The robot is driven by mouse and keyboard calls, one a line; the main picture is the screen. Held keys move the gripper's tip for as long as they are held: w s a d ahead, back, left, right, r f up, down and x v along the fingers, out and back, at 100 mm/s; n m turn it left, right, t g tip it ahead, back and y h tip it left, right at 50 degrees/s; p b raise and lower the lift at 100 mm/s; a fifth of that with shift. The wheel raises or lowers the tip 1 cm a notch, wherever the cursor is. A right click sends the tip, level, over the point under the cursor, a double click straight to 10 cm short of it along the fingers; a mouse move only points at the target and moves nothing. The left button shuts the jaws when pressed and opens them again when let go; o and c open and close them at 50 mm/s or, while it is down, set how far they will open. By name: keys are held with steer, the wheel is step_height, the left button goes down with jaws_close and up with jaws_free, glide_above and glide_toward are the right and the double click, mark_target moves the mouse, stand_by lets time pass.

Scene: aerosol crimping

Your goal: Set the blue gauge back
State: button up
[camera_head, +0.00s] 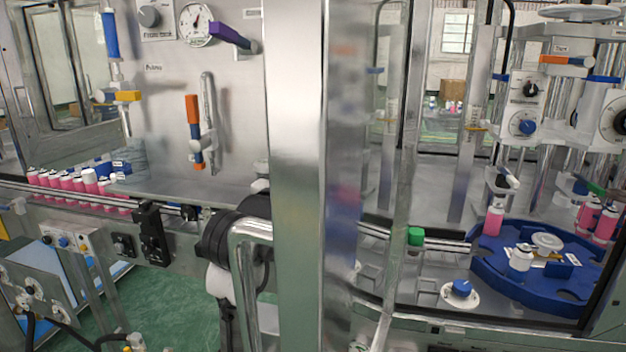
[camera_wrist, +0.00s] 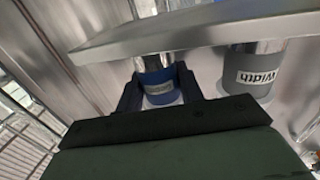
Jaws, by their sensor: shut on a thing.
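The blue gauge (camera_wrist: 158,86) is a short blue cylinder with a pale label and a bright metal neck, in the wrist view. My gripper (camera_wrist: 160,92) is shut on it, one dark finger on each side. The neck meets the edge of a metal plate (camera_wrist: 200,33) in the picture; I cannot tell whether the gauge is seated there or only close to it. The label is too small to read. I cannot make out the gauge or my gripper in the head view.
A grey gauge (camera_wrist: 254,75) labelled "Width" is at the same plate, just right of the blue one. A grey metal wall (camera_wrist: 50,30) lies to the left. In the head view, a metal post (camera_head: 295,180) separates the pink-can conveyor from the blue star wheel (camera_head: 490,272).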

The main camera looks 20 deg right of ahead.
steer(key=shift+f, duration=0.35)
steer(key=o, duration=1.1)
steer(key=shift+o, duration=0.2)
steer(key=b+v, duration=0.3)
steer(key=v, duration=1.1)
steer(key=shift+b, duration=0.4)
steer(key=shift+d+r, duration=0.1)
